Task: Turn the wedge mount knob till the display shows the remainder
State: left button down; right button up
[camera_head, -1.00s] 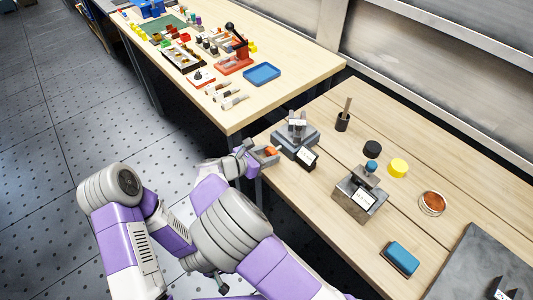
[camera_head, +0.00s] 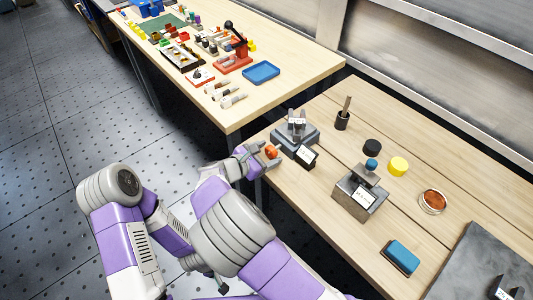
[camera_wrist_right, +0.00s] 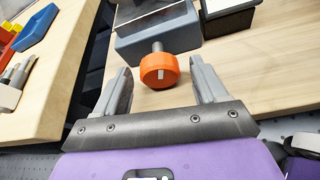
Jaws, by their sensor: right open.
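The wedge mount (camera_head: 292,142) is a grey block unit near the left end of the near bench. Its orange knob (camera_head: 271,153) sticks out on a short shaft on the side toward my right gripper. The knob also shows in the right wrist view (camera_wrist_right: 159,71), with a white mark on its face. A small display (camera_head: 306,156) stands beside the mount; its reading is too small to make out. My right gripper (camera_wrist_right: 161,80) is open, with one finger on either side of the knob and a visible gap to each.
To the right stand a second grey device (camera_head: 358,197) with a blue knob, a black cap (camera_head: 372,148), a yellow cap (camera_head: 398,167), a copper-coloured coil (camera_head: 432,202) and a blue block (camera_head: 402,256). A pen cup (camera_head: 342,121) stands behind. Another bench adjoins at the back left.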

jog(key=p+v, duration=0.2)
jog(key=v, duration=0.5)
jog(key=shift+s+a+p, duration=0.2)
jog(key=shift+p, duration=0.1)
jog(key=shift+r, duration=0.1)
